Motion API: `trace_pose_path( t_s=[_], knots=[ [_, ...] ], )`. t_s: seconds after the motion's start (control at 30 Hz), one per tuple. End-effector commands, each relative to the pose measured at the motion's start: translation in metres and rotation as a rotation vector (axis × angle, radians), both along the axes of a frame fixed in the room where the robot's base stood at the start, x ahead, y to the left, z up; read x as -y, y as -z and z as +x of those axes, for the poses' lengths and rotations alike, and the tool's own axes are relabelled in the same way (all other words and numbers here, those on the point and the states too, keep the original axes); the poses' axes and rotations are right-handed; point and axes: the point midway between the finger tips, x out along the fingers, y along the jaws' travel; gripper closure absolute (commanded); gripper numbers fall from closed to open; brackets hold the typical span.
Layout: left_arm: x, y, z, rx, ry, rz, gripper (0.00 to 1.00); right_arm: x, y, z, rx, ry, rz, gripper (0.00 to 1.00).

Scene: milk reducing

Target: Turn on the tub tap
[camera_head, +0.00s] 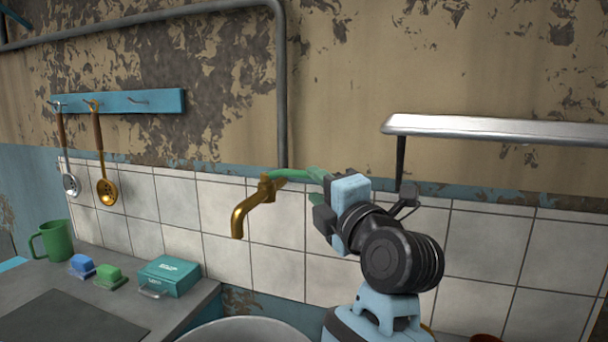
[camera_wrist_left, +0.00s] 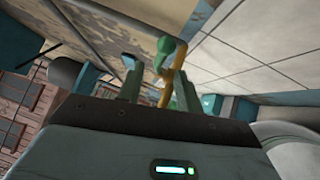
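The brass tap (camera_head: 245,208) sticks out from the tiled wall in the head view, its spout bent downward. A green handle (camera_head: 292,174) runs from its top toward my left gripper (camera_head: 318,192). In the left wrist view the tap (camera_wrist_left: 170,78) and its green handle (camera_wrist_left: 165,46) show beyond and between the two fingers of my left gripper (camera_wrist_left: 158,80). The fingers stand apart. I cannot tell whether either touches the handle. The tub (camera_head: 250,331) shows only its rim at the bottom, below the tap. My right gripper is out of view.
A grey counter (camera_head: 190,300) at left holds a green mug (camera_head: 55,240), two small blocks and a teal box (camera_head: 169,276). Ladles hang from a blue rack (camera_head: 120,101). A metal shelf (camera_head: 500,128) juts from the wall above right of my left arm.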

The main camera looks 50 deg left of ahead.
Motion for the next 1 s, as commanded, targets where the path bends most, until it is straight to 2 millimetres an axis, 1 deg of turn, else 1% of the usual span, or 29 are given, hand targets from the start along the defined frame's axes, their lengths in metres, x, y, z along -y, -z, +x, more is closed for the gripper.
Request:
trace_pose_path(
  t_s=[0.2,0.4,0.6,0.8,0.83,0.87,1.0],
  knots=[
    [-0.033,-0.006,0.008,-0.001,-0.005,0.003,0.65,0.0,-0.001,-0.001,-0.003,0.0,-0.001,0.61],
    [-0.055,-0.009,0.015,-0.001,-0.003,0.003,0.65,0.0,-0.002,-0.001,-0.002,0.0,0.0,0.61],
    [-0.063,-0.009,0.017,-0.001,0.0,0.001,0.65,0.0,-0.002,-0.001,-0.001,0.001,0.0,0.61],
    [-0.063,-0.009,0.017,-0.002,0.0,0.001,0.65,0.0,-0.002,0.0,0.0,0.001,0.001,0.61],
    [-0.063,-0.009,0.017,-0.002,0.0,0.001,0.66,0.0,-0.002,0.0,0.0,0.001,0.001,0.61],
    [-0.063,-0.009,0.017,-0.002,0.0,0.001,0.7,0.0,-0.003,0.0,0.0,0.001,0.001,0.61],
    [-0.063,-0.009,0.017,-0.002,0.0,0.001,0.88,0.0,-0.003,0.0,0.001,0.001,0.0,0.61]
  ],
)
